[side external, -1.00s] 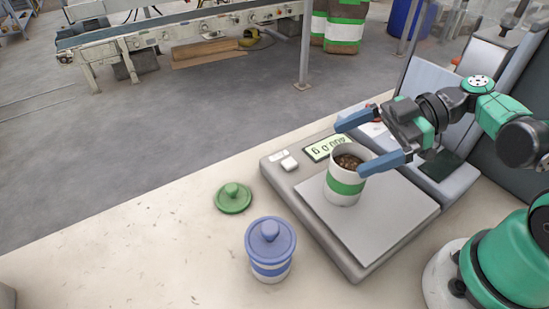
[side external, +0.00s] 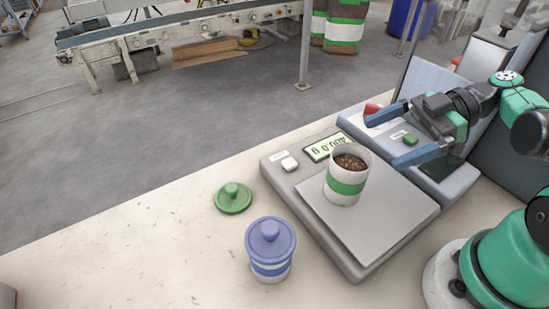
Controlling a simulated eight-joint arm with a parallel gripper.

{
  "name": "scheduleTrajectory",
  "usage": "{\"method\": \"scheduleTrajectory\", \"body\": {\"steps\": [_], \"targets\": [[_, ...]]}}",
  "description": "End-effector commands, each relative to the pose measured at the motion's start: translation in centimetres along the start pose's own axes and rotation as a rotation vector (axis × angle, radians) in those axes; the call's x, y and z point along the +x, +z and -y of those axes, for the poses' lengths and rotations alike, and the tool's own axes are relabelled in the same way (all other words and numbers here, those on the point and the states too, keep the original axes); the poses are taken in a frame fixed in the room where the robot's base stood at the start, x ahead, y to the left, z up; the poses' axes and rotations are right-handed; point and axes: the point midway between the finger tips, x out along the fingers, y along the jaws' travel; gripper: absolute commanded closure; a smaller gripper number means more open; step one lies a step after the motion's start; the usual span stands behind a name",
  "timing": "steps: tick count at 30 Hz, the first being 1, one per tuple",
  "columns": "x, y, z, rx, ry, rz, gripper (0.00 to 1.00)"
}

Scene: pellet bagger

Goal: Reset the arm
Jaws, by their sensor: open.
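My gripper (side external: 392,137) is open and empty, with its two blue fingers spread. It hangs up and to the right of a white cup with a green band (side external: 347,178), clear of it. The cup stands upright on the plate of a scale (side external: 410,213) and holds brown pellets. The scale's display (side external: 323,147) appears upside down and seems to read 400.0 g.
A green lid (side external: 233,198) lies on the table (side external: 120,240) left of the scale. A blue-lidded canister (side external: 270,252) stands near it. A console with a green button (side external: 410,139) and a red button (side external: 372,110) is behind the scale, by my gripper.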

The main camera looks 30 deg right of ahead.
Motion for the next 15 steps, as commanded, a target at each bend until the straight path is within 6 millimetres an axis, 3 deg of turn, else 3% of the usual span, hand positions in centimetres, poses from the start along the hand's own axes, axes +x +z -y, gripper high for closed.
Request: {"method": "scheduleTrajectory", "body": {"steps": [11, 15], "targets": [[5.1, -0.1, 0.1, -0.002, -0.005, -0.001, 0.0], [4.9, -0.7, 0.0, 0.001, 0.001, -0.002, 0.0]]}}
